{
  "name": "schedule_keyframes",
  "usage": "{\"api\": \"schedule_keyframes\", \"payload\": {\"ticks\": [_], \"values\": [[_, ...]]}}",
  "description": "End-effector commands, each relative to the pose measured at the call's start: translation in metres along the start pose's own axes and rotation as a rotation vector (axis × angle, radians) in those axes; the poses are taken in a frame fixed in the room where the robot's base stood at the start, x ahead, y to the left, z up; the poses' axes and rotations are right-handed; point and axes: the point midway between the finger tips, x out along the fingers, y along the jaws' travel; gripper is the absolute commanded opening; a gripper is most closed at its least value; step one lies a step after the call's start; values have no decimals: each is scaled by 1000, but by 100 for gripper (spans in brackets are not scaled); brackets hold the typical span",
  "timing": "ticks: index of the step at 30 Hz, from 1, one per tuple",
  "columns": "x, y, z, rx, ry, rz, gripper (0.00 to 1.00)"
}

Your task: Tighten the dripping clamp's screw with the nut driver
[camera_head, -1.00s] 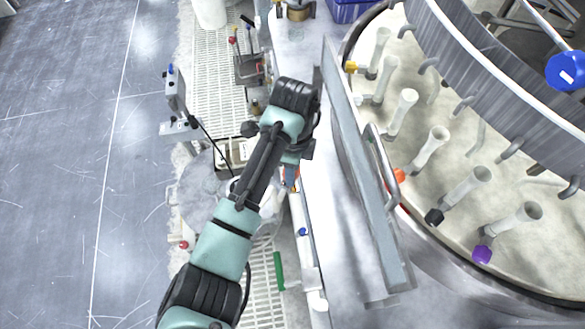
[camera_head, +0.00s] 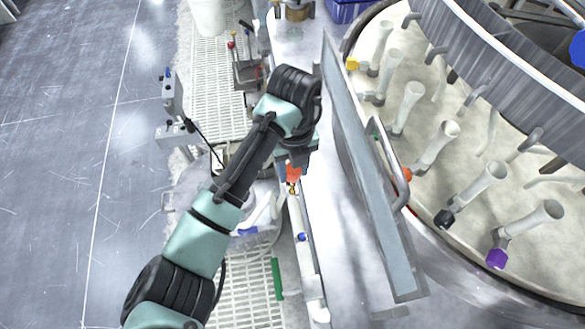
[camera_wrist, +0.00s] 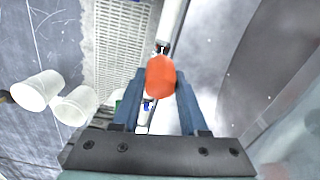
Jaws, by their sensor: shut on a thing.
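My gripper (camera_wrist: 160,100) is shut on the orange handle of the nut driver (camera_wrist: 160,77), which sits between the two blue fingers. In the head view the orange handle (camera_head: 293,171) shows just below the wrist, over a white pipe (camera_head: 306,262). A small dark and yellowish fitting (camera_head: 293,188), perhaps a clamp, shows at the pipe's upper end, close to the handle. The wrist view shows a dark metal fitting (camera_wrist: 162,47) on the pipe beyond the handle. I cannot tell whether the driver touches it. A blue-marked fitting (camera_head: 302,237) is lower on the pipe. No drip is visible.
A grey metal rail (camera_head: 365,190) and the round tank with several white nozzles (camera_head: 435,145) stand to the right. White grating (camera_head: 245,292) and a green strip (camera_head: 277,278) lie left of the pipe. Two white cups (camera_wrist: 38,91) show in the wrist view. Open floor is at the left.

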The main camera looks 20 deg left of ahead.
Motion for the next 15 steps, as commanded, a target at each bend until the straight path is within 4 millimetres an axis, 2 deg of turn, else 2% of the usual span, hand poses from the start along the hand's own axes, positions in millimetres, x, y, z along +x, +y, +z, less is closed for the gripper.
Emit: {"api": "schedule_keyframes", "payload": {"ticks": [4, 12, 13, 15], "values": [[2, -1, -4, 60, 12, 0, 0], [1, 0, -4, 66, 13, 0, 0], [1, 0, -4, 66, 13, 0, 48], [1, 0, -3, 64, 11, 0, 61]]}}
